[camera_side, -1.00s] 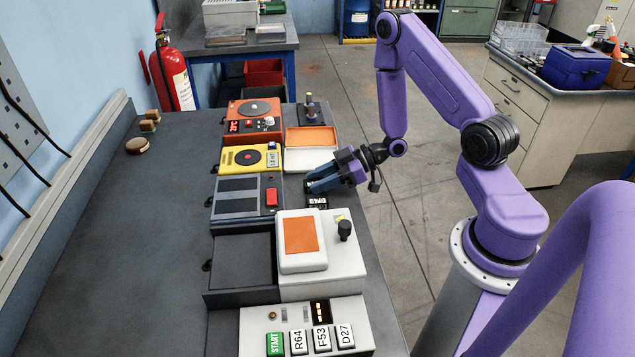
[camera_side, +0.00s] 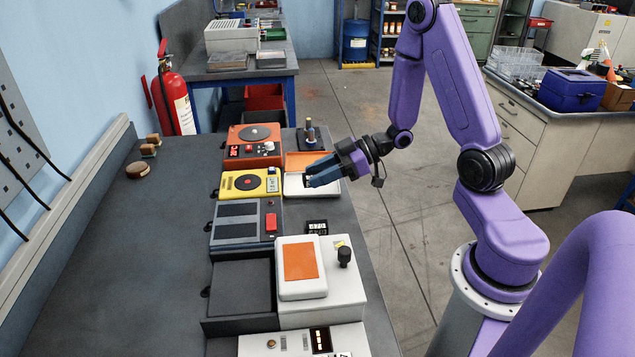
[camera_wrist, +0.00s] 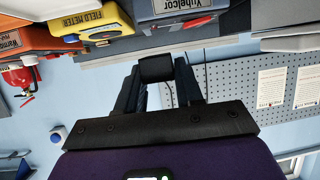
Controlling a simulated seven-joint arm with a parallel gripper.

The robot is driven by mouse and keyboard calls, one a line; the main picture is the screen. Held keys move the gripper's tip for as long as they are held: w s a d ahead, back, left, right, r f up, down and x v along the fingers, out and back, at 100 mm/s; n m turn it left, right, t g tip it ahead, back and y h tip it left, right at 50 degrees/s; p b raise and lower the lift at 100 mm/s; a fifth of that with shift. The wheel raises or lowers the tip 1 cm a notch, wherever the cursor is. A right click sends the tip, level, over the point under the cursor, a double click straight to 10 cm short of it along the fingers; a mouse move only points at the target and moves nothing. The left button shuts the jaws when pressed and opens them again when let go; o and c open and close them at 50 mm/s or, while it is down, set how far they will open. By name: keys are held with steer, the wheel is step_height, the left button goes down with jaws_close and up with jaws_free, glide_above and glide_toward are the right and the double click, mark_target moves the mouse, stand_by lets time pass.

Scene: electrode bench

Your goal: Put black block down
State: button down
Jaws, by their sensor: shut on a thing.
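My gripper (camera_side: 308,180) points left in the side view, in front of the white tray (camera_side: 297,187) as seen there. In the wrist view, its two dark fingers (camera_wrist: 158,72) are shut on the black block (camera_wrist: 157,68), which sits between the fingertips. In the side view the block is a small dark patch (camera_side: 307,181) at the fingertips, mostly hidden by the fingers. The block appears to be held in the air, clear of the bench. How far above the bench or tray it is, I cannot tell.
Near the gripper are the yellow meter (camera_side: 250,183), the orange-red device (camera_side: 255,146) and the grey device with a red button (camera_side: 243,223). The bench's left half (camera_side: 140,260) is mostly clear.

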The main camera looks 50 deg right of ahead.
steer(key=w+a+m+t+h, duration=0.2)
steer(key=w+m, duration=0.1)
steer(key=w, duration=0.8)
step_height(320, 180, up, 2)
steer(key=m+t+h, duration=0.2)
steer(key=m+h, duration=0.1)
glide_above(253, 182)
steer(key=shift+n, duration=0.3)
steer(key=shift+a+f, duration=0.1)
steer(key=shift+f, duration=3.5)
steer(key=shift+f, duration=0.1)
steer(key=c, duration=0.7)
jaws_free()
steer(key=shift+s, duration=0.1)
steer(key=shift+s+r, duration=0.2)
steer(key=v, duration=1.1)
steer(key=shift+s+d+r, duration=0.1)
steer(key=shift+s+d, duration=0.1)
